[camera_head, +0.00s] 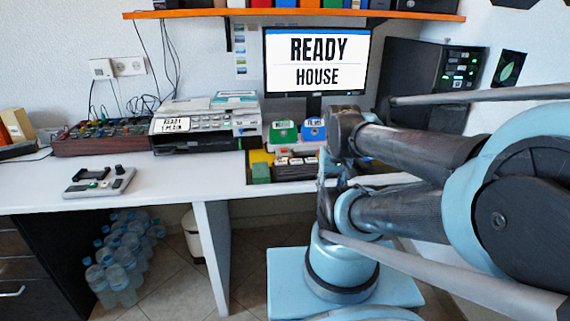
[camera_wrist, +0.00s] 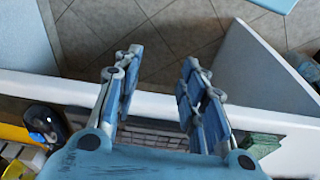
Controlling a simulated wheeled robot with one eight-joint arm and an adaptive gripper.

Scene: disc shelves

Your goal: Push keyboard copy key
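A keyboard (camera_wrist: 155,138) with light keys shows in the wrist view near the table's front edge, partly hidden behind my gripper. No key can be read as the copy key at this size. My gripper (camera_wrist: 161,65) is open, with its two blue-grey fingers apart and nothing between them. Its fingertips appear over the table edge and floor in the wrist view. In the head view my arm covers part of the right side of the table, and the fingers cannot be made out clearly. The monitor (camera_head: 318,62) reads "READY" and "HOUSE".
A black mouse (camera_wrist: 45,122) lies left of the keyboard in the wrist view; a green block (camera_wrist: 262,145) is on its right. A printer (camera_head: 207,122), a control panel (camera_head: 103,136) and a small device (camera_head: 100,181) stand on the table. Open tabletop (camera_head: 180,176) lies in front of the printer.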

